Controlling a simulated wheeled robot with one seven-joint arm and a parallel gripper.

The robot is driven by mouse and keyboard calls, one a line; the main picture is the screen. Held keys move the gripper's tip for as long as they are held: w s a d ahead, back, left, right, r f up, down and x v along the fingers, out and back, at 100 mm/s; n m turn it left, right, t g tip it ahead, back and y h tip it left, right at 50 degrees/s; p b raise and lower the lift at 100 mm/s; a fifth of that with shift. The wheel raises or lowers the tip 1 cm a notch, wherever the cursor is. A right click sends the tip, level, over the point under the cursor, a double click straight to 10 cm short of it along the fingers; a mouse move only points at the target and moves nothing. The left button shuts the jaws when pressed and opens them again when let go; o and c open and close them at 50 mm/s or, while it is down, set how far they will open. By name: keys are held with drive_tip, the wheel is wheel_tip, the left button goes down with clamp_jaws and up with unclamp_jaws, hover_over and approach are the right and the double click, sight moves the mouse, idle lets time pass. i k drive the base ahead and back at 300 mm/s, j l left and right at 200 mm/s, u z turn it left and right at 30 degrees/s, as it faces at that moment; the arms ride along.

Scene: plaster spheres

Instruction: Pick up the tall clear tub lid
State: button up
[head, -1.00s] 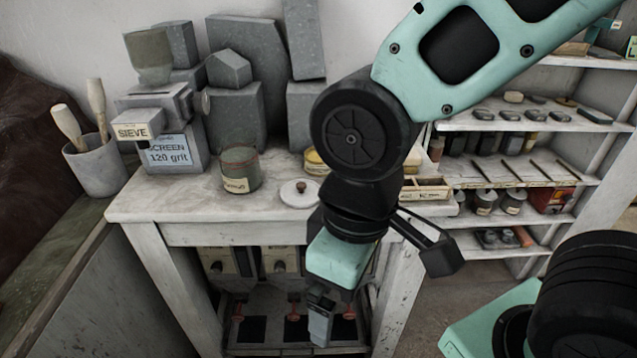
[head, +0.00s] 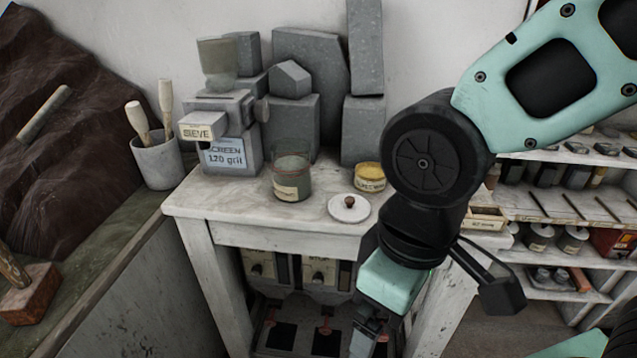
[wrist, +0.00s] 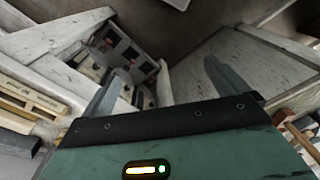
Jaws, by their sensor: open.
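A round white lid (head: 349,208) with a dark brown knob lies flat near the front edge of the white bench top, knob up. The tall clear tub (head: 291,178), with a cream label, stands behind it to the left, apart from it. My gripper (head: 366,336) hangs in front of the bench, below the level of the top, and points downward. In the wrist view my gripper (wrist: 160,88) has its two fingers wide apart with nothing between them. I cannot make out the lid in the wrist view.
A shorter jar with yellow contents (head: 369,177) stands behind the lid, close to my arm. A sieve machine (head: 222,130) and grey blocks fill the back of the bench (head: 240,208). Shelves (head: 570,205) stand at the right. The bench front is open above a lower shelf.

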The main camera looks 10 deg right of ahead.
sight(348, 208)
drive_tip(key=i+l+u, duration=0.1)
drive_tip(key=l+u, duration=0.25)
drive_tip(key=u, duration=0.15)
drive_tip(key=l+u, duration=0.8)
drive_tip(key=u, duration=0.2)
drive_tip(key=k+l+u, duration=0.1)
drive_tip(key=l+u, duration=0.25)
drive_tip(key=u, duration=0.15)
drive_tip(key=k+l+u, duration=0.2)
drive_tip(key=l+u, duration=0.15)
drive_tip(key=u, duration=0.15)
